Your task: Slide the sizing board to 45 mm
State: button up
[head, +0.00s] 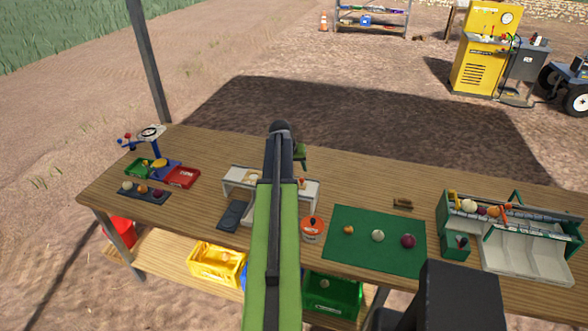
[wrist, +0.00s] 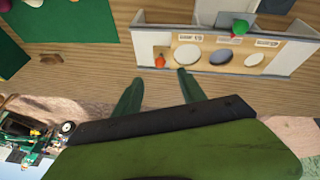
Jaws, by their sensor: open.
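The sizing board (wrist: 205,67) is a tan strip with several round or oval openings and small labels too blurred to read. It sits in a white frame (wrist: 144,48) at the upper right of the wrist view. A small orange-red piece (wrist: 160,62) is at the board's left end there. In the head view the frame (head: 232,186) stands on the bench, its middle hidden by my arm. My gripper (wrist: 158,85) is open and empty, its two green fingers apart, pointing toward the frame's left part. In the head view my arm mostly hides it.
A green mat (head: 350,258) with several round items lies right of my arm, beside an orange-and-white tub (head: 312,229). A green-and-white sorting unit (head: 535,262) is at the right. A scale (head: 152,133) and small trays are at the left. A dark flat device (head: 234,214) lies before the frame.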

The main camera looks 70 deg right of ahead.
aim_at(301, 179)
jog(key=b+x, duration=0.8)
jog(key=x, duration=0.2)
jog(key=shift+d+f, duration=0.1)
jog(key=shift+f, duration=0.3)
jog(key=shift+r, duration=0.1)
grip_shut()
jog(key=shift+s, duration=0.1)
jog(key=s, duration=0.8)
jog(key=shift+d, duration=0.2)
